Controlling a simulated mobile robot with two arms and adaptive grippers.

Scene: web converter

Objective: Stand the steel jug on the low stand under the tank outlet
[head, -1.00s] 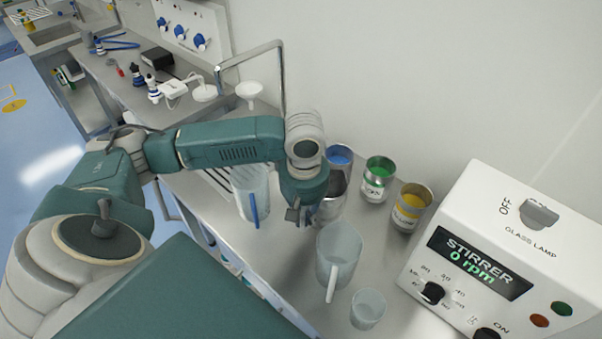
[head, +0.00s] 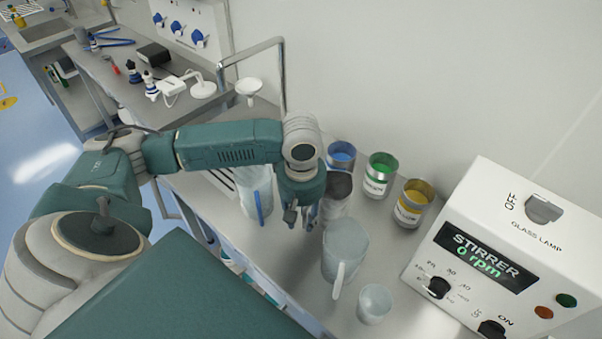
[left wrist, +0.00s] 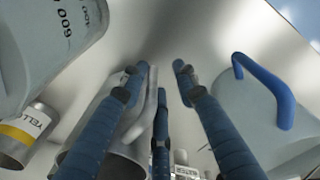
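The steel jug (head: 338,190) stands on the bench just right of my left gripper (head: 301,218), which partly hides it in the head view. In the left wrist view the jug (left wrist: 112,148) is at lower left, with its pale handle (left wrist: 150,108) close to the fingers. My left gripper (left wrist: 160,78) points down with its fingers spread apart, one passing in front of the jug. I see no grip on the handle. My right gripper is out of view. I cannot make out the low stand or the tank outlet.
A blue-handled clear jug (head: 255,190) is left of the gripper. A clear jug (head: 345,250) and small beaker (head: 374,304) are in front. Blue (head: 341,155), green (head: 380,175) and yellow (head: 412,203) tins stand behind and right. The stirrer box (head: 500,245) is at right.

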